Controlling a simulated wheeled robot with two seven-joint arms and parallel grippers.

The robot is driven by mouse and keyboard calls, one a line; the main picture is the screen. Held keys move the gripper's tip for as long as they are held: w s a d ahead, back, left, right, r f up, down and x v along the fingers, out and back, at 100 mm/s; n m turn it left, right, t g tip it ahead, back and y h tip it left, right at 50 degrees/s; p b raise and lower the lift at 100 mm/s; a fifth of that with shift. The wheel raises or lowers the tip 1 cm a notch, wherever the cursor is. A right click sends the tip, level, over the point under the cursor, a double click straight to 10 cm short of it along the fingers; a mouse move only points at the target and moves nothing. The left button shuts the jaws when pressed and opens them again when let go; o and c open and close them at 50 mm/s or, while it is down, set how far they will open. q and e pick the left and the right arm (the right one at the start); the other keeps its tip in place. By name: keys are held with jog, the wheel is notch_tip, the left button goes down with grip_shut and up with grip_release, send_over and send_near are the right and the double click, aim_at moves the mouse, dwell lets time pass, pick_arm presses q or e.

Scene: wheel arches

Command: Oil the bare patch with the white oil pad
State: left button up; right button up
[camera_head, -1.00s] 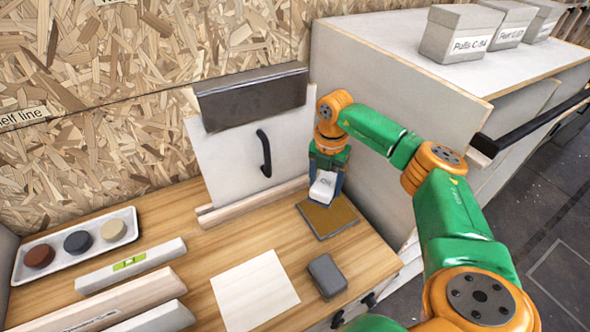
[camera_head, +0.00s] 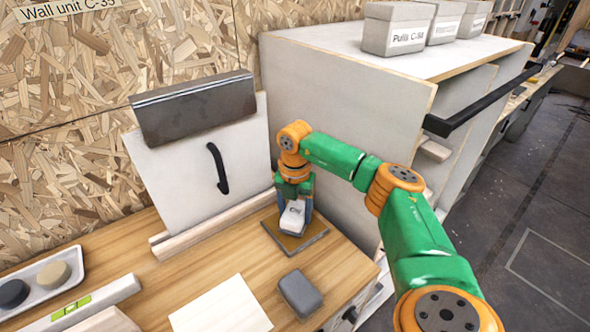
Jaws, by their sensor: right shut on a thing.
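My right gripper (camera_head: 294,200) is shut on the white oil pad (camera_head: 292,217), a small white block with dark lettering that I cannot read. The pad is low over a brown square panel with a grey border (camera_head: 311,236), on the wooden bench. It looks very close to the panel or touching it; I cannot tell which. The bare patch cannot be made out for certain; the pad and gripper cover part of the panel. My left gripper is not in view.
A grey block (camera_head: 300,293) and a white sheet (camera_head: 222,308) lie in front of the panel. A white board with a black handle (camera_head: 218,168) stands behind left. A white cabinet (camera_head: 345,135) rises close behind the gripper. A spirit level (camera_head: 82,303) lies left.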

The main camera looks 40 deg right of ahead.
aim_at(295, 211)
jog(key=shift+w+f, duration=0.1)
jog(key=shift+f+b, duration=0.4)
jog(key=shift+f, duration=0.15)
dwell(0.6)
dwell(1.1)
notch_tip(295, 211, up, 7)
jog(key=p, duration=0.7)
jog(key=shift+r, duration=0.1)
